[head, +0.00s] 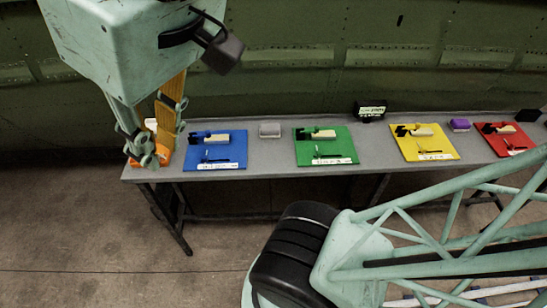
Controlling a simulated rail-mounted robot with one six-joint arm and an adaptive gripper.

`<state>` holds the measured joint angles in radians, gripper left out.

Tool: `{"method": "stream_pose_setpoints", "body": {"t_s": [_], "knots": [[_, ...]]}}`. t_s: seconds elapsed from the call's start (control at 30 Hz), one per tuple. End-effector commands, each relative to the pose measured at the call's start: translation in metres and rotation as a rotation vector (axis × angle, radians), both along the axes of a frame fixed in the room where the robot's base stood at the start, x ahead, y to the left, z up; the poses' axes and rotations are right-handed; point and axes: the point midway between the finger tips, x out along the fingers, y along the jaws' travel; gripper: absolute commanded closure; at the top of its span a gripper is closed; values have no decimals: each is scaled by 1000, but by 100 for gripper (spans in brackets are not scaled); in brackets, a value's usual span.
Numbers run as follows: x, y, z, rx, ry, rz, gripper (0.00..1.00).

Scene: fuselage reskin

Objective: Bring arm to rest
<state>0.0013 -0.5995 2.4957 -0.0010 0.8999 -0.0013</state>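My gripper (150,150) hangs at the upper left below a large worn teal arm housing. It points down in front of the left end of the grey table. Its teal linked finger parts show beside a long orange-yellow piece (173,93); I cannot tell whether that piece belongs to the gripper or is behind it. The fingertips overlap an orange patch at the table's left end in the picture. Whether they touch anything or hold anything is unclear. My teal lattice arm link with a black joint cover crosses the lower right.
The grey table (260,150) carries blue (229,162), green (340,149), yellow (441,146) and red (518,146) mats with tools. A grey block (270,130), a purple block (460,124) and a black labelled box (370,111) stand between. Green fuselage panels (300,60) rise behind.

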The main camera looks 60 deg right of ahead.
Motion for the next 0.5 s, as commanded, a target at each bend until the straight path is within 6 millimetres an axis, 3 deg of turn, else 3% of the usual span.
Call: {"method": "stream_pose_setpoints", "body": {"t_s": [0.03,0.5], "knots": [[-3,0,-14,3,6,-4,84],[-3,0,-65,1,6,-4,84]]}}
